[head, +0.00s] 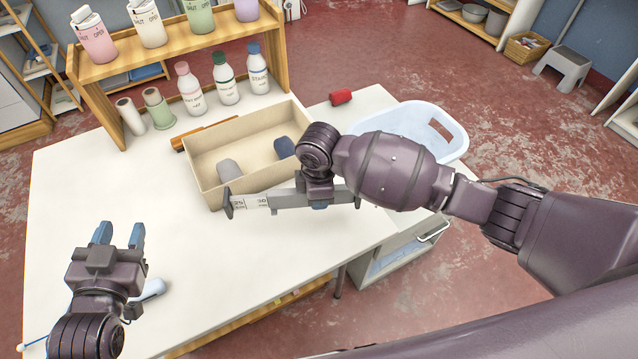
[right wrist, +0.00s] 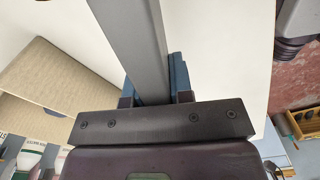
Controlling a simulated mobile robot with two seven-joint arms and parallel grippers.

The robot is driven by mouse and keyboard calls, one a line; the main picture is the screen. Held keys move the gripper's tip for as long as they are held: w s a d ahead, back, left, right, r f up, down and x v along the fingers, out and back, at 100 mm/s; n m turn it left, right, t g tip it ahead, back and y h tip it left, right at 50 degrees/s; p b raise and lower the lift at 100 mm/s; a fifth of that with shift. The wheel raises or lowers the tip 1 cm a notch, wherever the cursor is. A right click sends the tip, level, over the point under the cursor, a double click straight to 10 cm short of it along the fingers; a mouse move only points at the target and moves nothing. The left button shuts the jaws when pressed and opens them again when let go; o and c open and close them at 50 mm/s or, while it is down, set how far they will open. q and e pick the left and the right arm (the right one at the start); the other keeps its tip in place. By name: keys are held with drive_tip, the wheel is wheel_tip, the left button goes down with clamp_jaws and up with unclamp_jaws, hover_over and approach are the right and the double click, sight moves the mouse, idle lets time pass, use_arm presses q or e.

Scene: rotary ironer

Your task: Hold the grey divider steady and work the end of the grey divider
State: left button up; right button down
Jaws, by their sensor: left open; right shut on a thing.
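The grey divider (head: 285,199) is a long bar with number labels and a dark end piece (head: 228,203) at its left end. It lies across the near side of the beige box in the head view. My right gripper (head: 319,203) is shut on the divider right of its middle, and my wrist covers part of it. In the right wrist view the grey bar (right wrist: 133,40) runs between the blue fingers (right wrist: 158,88). My left gripper (head: 119,235) is open and empty over the left front of the table, well apart from the divider.
The beige box (head: 200,182) holds two rounded grey and dark blue items. A wooden shelf (head: 180,37) with several bottles stands behind. A pale blue basin (head: 450,150) is at the right, a red item (head: 341,97) near the back edge. The table's left middle is clear.

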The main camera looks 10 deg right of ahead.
sight(319, 214)
drive_tip(key=shift+f, duration=0.95)
drive_tip(key=shift+f, duration=0.2)
drive_tip(key=shift+f, duration=1.1)
drive_tip(key=shift+f, duration=0.2)
drive_tip(key=c, duration=1.2)
unclamp_jaws()
drive_tip(key=shift+r+p, duration=0.3)
drive_tip(key=shift+p, duration=0.15)
drive_tip(key=shift+c, duration=0.3)
clamp_jaws()
